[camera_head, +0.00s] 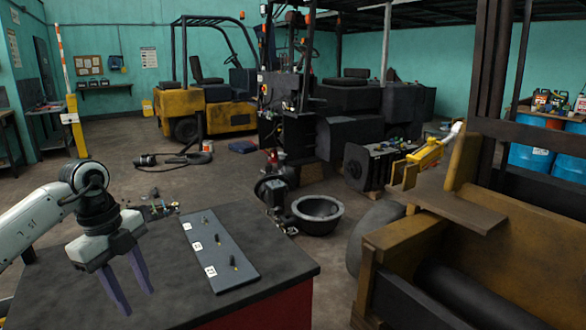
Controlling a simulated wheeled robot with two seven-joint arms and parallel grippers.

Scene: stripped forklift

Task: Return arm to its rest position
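My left arm (38,222) comes in from the left edge, white with dark joints. Its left gripper (138,301) hangs over the left part of the dark worktable (285,265), with two purple-grey fingers pointing down. The fingers are apart and nothing shows between them. Whether the fingertips touch the tabletop is hard to tell. My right arm and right gripper are not in view.
A dark plate (228,271) with numbered white labels and small upright pieces lies on the table, right of the gripper. A grey bowl (318,226) sits beyond the table. Yellow forklift bodywork (405,244) fills the right.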

